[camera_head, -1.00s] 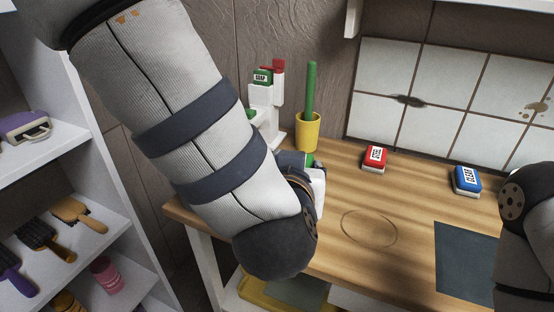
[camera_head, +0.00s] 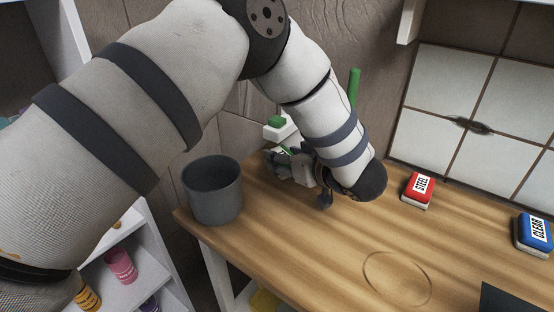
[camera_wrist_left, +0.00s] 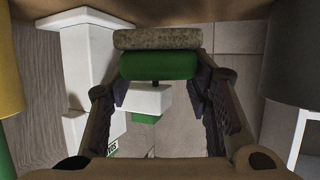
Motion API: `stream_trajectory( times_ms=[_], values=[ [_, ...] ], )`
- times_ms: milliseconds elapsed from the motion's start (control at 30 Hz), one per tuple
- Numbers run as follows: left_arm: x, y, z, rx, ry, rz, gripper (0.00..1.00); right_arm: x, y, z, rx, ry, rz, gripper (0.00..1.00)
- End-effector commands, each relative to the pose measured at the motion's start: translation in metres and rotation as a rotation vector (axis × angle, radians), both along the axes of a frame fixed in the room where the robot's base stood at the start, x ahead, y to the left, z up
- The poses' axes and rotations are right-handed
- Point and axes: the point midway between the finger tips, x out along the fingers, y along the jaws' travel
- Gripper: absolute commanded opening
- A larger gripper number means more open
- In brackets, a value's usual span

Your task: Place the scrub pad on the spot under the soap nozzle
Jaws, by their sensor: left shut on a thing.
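My left gripper (camera_head: 290,163) is low near the back-left of the wooden table and shut on the scrub pad. In the left wrist view the pad (camera_wrist_left: 158,66), green with a rough brown layer, sits between the fingers (camera_wrist_left: 160,90). In the head view only a green sliver shows by the fingers. The white soap dispenser (camera_wrist_left: 85,50) stands just beyond, its nozzle arm (camera_wrist_left: 150,101) bearing a green cap (camera_wrist_left: 145,119). In the head view the cap (camera_head: 276,121) shows left of my forearm. The spot under the nozzle cannot be made out. My right gripper is out of view.
A dark grey cup (camera_head: 212,195) stands at the table's left edge, close to my gripper. A yellow holder (camera_wrist_left: 8,80) is on the other side. Red STEEL (camera_head: 418,188) and blue CLEAR (camera_head: 534,234) blocks stand right. A faint ring (camera_head: 397,278) marks clear table.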

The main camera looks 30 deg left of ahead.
Motion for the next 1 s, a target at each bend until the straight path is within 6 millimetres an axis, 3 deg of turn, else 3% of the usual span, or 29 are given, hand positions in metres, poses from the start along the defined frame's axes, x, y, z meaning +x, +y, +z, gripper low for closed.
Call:
stream_trajectory(
  times_ms=[100, 300, 467, 833, 867, 900, 1000],
  values=[
    [0.01, 0.02, -0.001, 0.001, 0.001, 0.001, 0.22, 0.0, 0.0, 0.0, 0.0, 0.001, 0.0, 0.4],
    [0.02, 0.042, -0.002, 0.001, 0.002, 0.0, 0.22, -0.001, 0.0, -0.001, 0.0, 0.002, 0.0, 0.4],
    [0.019, 0.039, -0.037, 0.002, 0.008, -0.003, 0.22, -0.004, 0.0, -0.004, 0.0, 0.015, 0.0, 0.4],
    [0.02, 0.039, -0.041, 0.001, 0.002, -0.003, 0.22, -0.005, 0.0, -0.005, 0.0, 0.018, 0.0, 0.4],
    [0.02, 0.039, -0.04, 0.001, 0.002, -0.003, 0.52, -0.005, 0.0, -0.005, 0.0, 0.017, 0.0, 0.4],
    [0.02, 0.039, -0.04, 0.0, 0.001, -0.003, 0.61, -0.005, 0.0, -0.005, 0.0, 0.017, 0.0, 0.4],
    [0.02, 0.039, -0.039, 0.0, 0.001, -0.003, 0.66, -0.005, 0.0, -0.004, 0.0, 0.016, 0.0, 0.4]
  ],
)
